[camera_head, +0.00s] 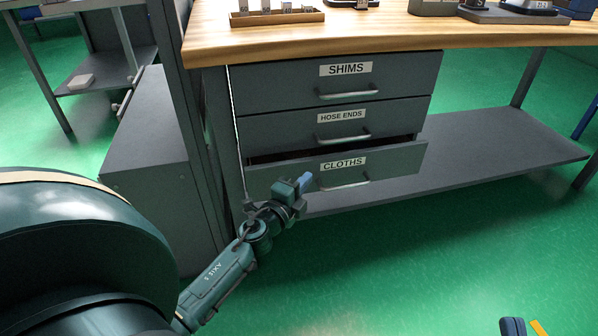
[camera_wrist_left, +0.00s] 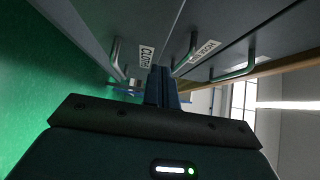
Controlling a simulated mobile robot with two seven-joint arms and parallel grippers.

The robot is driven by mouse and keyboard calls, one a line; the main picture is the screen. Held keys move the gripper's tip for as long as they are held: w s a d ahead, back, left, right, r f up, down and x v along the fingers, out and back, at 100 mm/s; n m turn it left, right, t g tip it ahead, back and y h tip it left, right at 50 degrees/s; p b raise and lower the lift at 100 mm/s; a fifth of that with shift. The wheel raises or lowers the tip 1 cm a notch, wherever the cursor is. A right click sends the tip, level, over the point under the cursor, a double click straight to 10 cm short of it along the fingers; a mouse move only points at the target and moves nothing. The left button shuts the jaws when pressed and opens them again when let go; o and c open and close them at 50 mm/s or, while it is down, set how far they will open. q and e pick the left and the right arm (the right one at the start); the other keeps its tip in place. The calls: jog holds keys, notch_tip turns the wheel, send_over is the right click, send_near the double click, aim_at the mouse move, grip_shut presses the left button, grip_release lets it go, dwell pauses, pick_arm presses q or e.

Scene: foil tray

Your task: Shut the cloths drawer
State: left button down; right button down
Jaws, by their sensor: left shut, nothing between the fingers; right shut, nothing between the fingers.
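The cloths drawer (camera_head: 395,162) is the lowest of a stack under the bench. It stands partly open, with its front forward of the drawers above and a dark gap over its top edge. Its bar handle (camera_head: 345,184) is on the front below the label. My left gripper (camera_head: 305,181) is shut and empty, in front of the left part of the drawer front; I cannot tell whether it touches. In the left wrist view its closed fingers (camera_wrist_left: 161,88) point along the drawer fronts near the CLOTHS label (camera_wrist_left: 146,55). Only a bit of my right gripper (camera_head: 525,327) shows at the bottom right.
The hose ends drawer (camera_head: 400,115) and shims drawer (camera_head: 410,78) above are closed. The wooden bench top (camera_head: 400,30) carries trays and devices. A low grey shelf (camera_head: 500,145) runs right of the drawers. A grey cabinet (camera_head: 150,150) stands left. Green floor in front is clear.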

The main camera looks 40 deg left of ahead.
aim_at(299, 164)
pick_arm(q)
jog(key=shift+w+a+b, duration=0.3)
jog(key=shift+w+a, duration=1.05)
jog(key=shift+a, duration=0.25)
pick_arm(e)
jog(key=shift+a+r, duration=0.1)
jog(key=shift+r, duration=0.05)
pick_arm(q)
jog(key=shift+w+a, duration=0.85)
jog(key=shift+a, duration=0.15)
jog(key=shift+d, duration=0.1)
jog(key=shift+s, duration=0.1)
